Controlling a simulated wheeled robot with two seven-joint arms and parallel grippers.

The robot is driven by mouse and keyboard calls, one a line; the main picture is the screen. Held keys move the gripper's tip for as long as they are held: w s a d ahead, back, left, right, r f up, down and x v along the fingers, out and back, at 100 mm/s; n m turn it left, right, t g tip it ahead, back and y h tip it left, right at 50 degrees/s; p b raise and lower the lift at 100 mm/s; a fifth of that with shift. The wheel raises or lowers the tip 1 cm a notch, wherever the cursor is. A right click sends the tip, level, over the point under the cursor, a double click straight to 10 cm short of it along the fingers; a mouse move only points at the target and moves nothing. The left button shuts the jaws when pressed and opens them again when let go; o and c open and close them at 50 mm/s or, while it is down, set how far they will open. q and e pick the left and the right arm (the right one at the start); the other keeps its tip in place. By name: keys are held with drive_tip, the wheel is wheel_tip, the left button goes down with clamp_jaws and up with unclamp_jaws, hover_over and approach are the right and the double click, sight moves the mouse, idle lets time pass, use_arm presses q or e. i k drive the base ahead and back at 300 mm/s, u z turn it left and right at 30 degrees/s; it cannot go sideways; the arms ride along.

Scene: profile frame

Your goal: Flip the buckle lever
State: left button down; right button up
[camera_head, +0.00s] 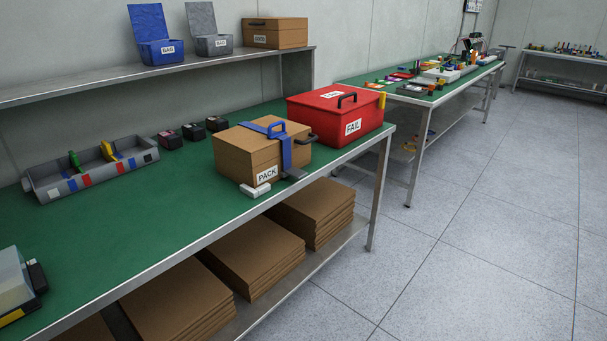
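A brown box labelled PACK (243,157) sits closed on the green table top (140,220), near its front edge. A blue strap (286,154) runs over the lid and down the front side. A blue loop-shaped part (277,129) stands up on top of the strap and looks like the buckle lever; its exact position is too small to tell. A dark grey piece (294,174) lies at the strap's lower end by the table edge. A small white block (255,190) lies before the box. Neither of my grippers is in view.
A red box labelled FAIL (336,117) stands close behind the PACK box at right. A grey tray (92,172) and small dark blocks (193,131) are at left. A shelf (150,72) overhangs the back. Open floor (470,270) lies to the right.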

sight(297, 173)
drive_tip(key=z, duration=0.75)
drive_tip(key=i, duration=2)
drive_tip(key=u, duration=0.75)
